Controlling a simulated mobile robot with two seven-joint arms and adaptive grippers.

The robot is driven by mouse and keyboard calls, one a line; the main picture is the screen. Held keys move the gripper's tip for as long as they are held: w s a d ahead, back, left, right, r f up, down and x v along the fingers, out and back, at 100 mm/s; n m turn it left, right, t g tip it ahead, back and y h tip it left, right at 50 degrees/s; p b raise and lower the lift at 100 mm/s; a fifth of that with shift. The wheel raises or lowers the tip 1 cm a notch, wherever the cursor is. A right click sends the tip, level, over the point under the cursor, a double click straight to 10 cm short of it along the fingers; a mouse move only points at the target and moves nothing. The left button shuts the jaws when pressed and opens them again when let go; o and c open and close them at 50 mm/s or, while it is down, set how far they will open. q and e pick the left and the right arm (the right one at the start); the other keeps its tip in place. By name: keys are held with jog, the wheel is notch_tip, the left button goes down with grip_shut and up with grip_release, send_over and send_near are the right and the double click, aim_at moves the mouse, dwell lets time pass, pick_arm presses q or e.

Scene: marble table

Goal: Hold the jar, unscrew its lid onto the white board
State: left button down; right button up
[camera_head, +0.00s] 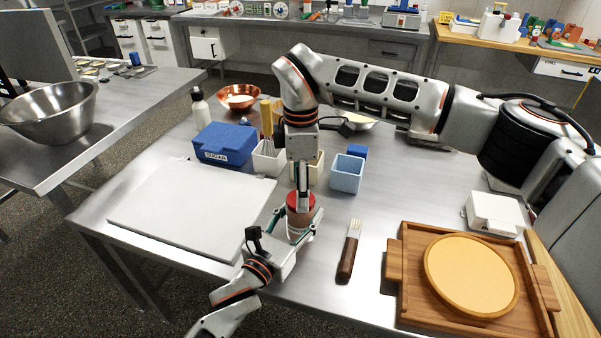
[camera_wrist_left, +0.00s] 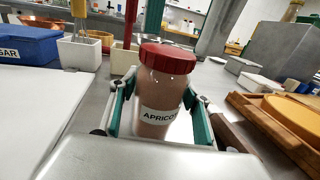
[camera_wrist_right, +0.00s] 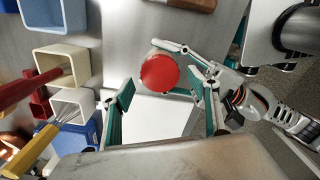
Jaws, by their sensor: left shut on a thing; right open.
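A jar labelled "APRICOT" (camera_wrist_left: 160,100) stands upright with its red lid (camera_wrist_left: 168,58) on; the lid also shows from above in the right wrist view (camera_wrist_right: 160,73). My left gripper (camera_wrist_left: 160,108) is shut around the jar body, one green-padded finger on each side, below the lid. My right gripper (camera_wrist_right: 165,92) points down above the jar, open and empty, its fingers spread to either side of the lid in the wrist view. Whether they are level with the lid is unclear. The white board (camera_head: 190,205) lies flat left of the jar, its visible surface bare.
A blue sugar box (camera_head: 225,143), a white bin (camera_head: 268,160) with a whisk and a light-blue bin (camera_head: 347,174) stand behind the jar. A wood-handled tool (camera_head: 349,250) lies to its right. A wooden tray (camera_head: 395,285) with a round board is at front right.

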jog(key=shift+f, duration=1.1)
